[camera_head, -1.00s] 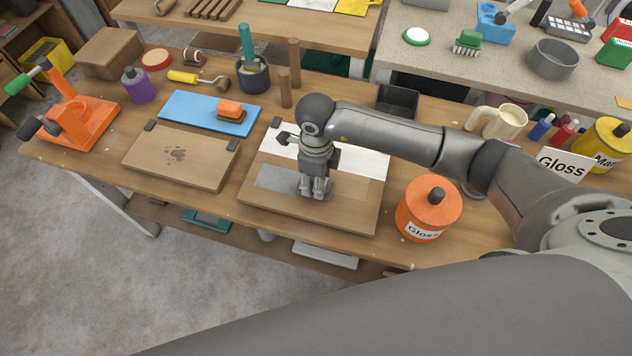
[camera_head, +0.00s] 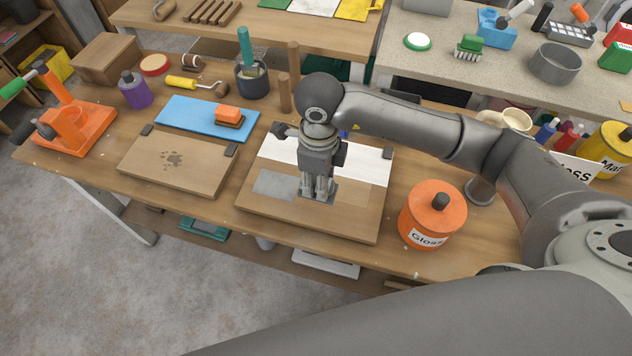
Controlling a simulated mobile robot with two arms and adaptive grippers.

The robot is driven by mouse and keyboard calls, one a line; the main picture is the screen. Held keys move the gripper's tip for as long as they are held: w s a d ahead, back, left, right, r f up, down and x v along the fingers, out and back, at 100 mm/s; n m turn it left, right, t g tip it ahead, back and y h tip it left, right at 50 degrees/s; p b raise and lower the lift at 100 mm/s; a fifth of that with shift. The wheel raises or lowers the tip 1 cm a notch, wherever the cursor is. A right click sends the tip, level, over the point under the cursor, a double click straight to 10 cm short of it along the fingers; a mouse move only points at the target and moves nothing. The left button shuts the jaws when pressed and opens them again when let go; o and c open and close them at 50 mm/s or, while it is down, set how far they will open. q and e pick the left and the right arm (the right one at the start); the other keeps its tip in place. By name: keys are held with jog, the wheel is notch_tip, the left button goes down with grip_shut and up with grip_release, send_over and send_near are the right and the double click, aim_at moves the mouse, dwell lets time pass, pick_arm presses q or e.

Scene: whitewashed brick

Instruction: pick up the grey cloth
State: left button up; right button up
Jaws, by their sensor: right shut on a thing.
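The grey cloth (camera_head: 274,185) lies on a wooden board (camera_head: 300,217) at the front middle of the workbench. Its left part lies flat, and a small part shows to the right of my gripper. My right gripper (camera_head: 319,196) points down over the right part of the cloth and is shut on it. The fingers hide the pinched part, and I cannot tell whether any of it is off the board. My left gripper is not in view.
An orange Gloss can (camera_head: 432,216) stands right of the board. A second board (camera_head: 176,163) with dark marks lies to the left. Behind are a blue mat (camera_head: 190,117) with an orange-topped brush (camera_head: 229,115), a dark pot (camera_head: 250,82) and an upright wooden peg (camera_head: 285,93).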

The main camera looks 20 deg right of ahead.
jog(key=s+a+r+b, duration=0.1)
jog(key=s+r+b, duration=0.1)
jog(key=s+r, duration=0.4)
jog(key=s, duration=0.5)
jog(key=shift+a+r, duration=0.25)
jog(key=shift+r, duration=0.05)
jog(key=shift+s, duration=0.1)
jog(key=o, duration=0.4)
jog(key=shift+c, duration=1.3)
jog(key=shift+f, duration=0.1)
